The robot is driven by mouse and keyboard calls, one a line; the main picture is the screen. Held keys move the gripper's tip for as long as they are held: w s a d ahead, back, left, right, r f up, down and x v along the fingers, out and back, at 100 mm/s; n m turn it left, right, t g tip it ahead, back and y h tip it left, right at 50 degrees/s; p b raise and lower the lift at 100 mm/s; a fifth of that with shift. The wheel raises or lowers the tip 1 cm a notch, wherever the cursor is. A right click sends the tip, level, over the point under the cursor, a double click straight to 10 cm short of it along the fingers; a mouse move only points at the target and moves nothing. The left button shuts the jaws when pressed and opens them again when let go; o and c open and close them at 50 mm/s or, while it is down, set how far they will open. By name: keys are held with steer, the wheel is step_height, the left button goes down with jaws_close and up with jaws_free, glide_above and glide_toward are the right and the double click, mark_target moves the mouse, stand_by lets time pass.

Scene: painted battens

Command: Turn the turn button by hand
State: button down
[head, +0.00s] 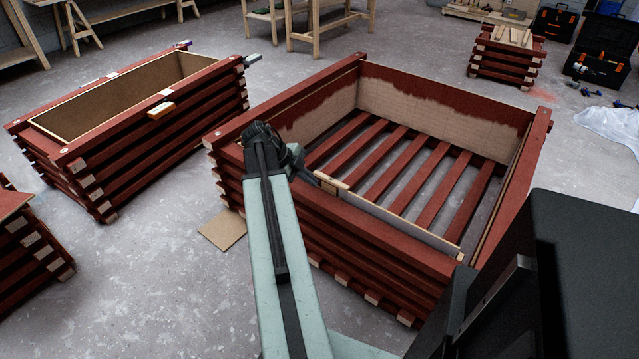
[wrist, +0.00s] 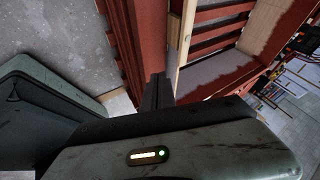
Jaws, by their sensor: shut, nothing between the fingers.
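A small pale wooden turn button (head: 331,183) sits on the top of the near wall of the large red batten crate (head: 410,235). It lies lengthwise, roughly along that wall. My gripper (head: 297,160) is at the same wall, just left of the button in the head view. I cannot tell whether it touches the button. In the wrist view my gripper's fingers (wrist: 157,90) are together and empty, over the red wall (wrist: 128,45).
A second red crate (head: 90,150) stands at the left with its own pale turn button (head: 161,110). A small crate (head: 508,55) and black toolboxes (head: 600,45) stand at the back right. A brown board (head: 222,229) lies on the floor.

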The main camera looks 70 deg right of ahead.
mark_target(331, 181)
steer(key=b+x, duration=0.3)
steer(key=x, duration=0.1)
steer(key=b+x, duration=0.3)
steer(key=x, duration=0.1)
steer(key=shift+w+a+f, duration=0.1)
steer(key=shift+w+f, duration=0.05)
steer(key=shift+f, duration=0.2)
steer(key=shift+s+d+r+p, duration=0.1)
steer(key=shift+s+d, duration=0.1)
steer(key=shift+d, duration=0.5)
steer(key=shift+s+d+r+p, duration=0.1)
steer(key=shift+s+d, duration=0.15)
steer(key=shift+d, duration=0.45)
steer(key=shift+s+d+r+p, duration=0.1)
steer(key=shift+s+d, duration=0.1)
steer(key=shift+d, duration=0.45)
steer(key=shift+w+a, duration=0.1)
